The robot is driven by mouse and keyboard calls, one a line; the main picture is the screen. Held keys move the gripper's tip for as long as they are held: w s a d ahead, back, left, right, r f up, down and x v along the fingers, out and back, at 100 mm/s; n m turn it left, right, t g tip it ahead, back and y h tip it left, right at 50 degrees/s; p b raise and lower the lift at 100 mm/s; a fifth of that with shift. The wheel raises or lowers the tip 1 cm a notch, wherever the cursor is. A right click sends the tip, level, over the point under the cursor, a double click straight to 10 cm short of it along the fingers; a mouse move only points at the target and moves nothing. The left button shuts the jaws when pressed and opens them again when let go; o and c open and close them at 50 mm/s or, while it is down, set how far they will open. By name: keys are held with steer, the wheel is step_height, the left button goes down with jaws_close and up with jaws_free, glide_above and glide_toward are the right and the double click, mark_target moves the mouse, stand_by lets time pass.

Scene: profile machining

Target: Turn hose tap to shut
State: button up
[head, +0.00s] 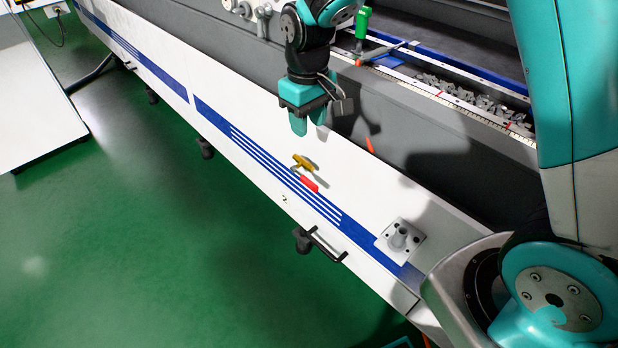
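A small yellow tap handle (302,162) sticks out from the white front panel of the machine, near the middle of the head view. I take it for the hose tap; its exact angle is hard to read at this size. A red piece (309,184) sits just below it on the blue stripes. My gripper (308,122) hangs above the tap in the picture, its teal fingers pointing down. A narrow gap shows between the fingertips, with nothing held. The gripper and the tap appear apart.
A black handle (327,245) and a white plate with a knob (401,238) stick out from the same panel. An orange piece (369,145) is on the grey ledge. A green-handled tool (363,23) stands behind my gripper. The green floor (150,230) is open at left.

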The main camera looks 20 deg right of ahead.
mark_target(309, 180)
step_height(309, 180, down, 16)
steer(key=shift+s+f+p, duration=0.1)
steer(key=shift+f+p, duration=0.15)
steer(key=shift+p, duration=0.15)
jaws_close()
